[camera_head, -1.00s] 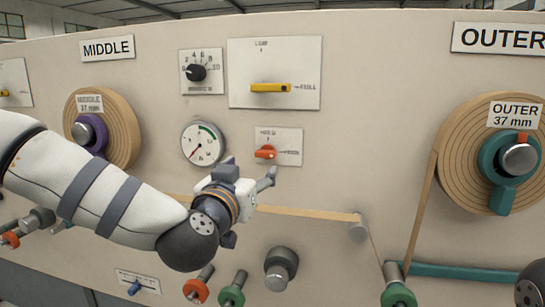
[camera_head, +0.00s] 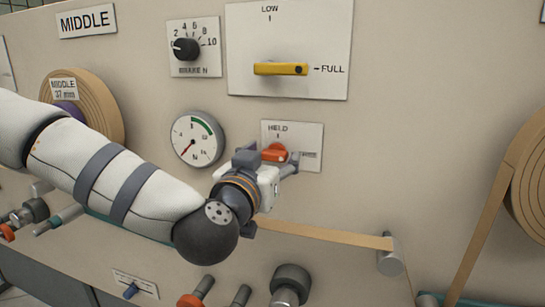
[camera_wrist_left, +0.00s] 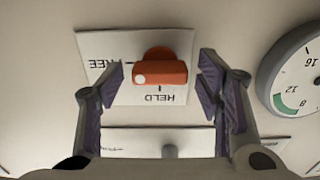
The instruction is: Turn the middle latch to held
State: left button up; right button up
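The middle latch is an orange knob (camera_head: 275,153) on a white plate (camera_head: 308,138) marked HELD at the top and, partly covered, another word at the right. In the left wrist view the knob (camera_wrist_left: 160,72) lies crosswise, its white-dotted end toward FREE; HELD reads upside down below it. My left gripper (camera_head: 268,165) is open at the latch plate. In the left wrist view its fingers (camera_wrist_left: 160,85) stand on either side of the knob, with gaps at both sides. I cannot tell how deep they reach. My right gripper is not in view.
Above is a yellow handle (camera_head: 281,69) on a LOW/FULL plate. A gauge (camera_head: 197,139) and a black brake dial (camera_head: 186,48) are left of the latch. A tan web (camera_head: 325,234) runs below to a grey roller (camera_head: 390,257). The MIDDLE spool (camera_head: 98,105) is at left.

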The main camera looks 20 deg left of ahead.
pick_arm(q)
jog(key=c, duration=0.9)
jog(key=shift+o, duration=0.2)
jog(key=shift+n, duration=0.4)
jog(key=n, duration=1.3)
jog(key=shift+r+n, duration=0.1)
jog(key=shift+n, duration=1.9)
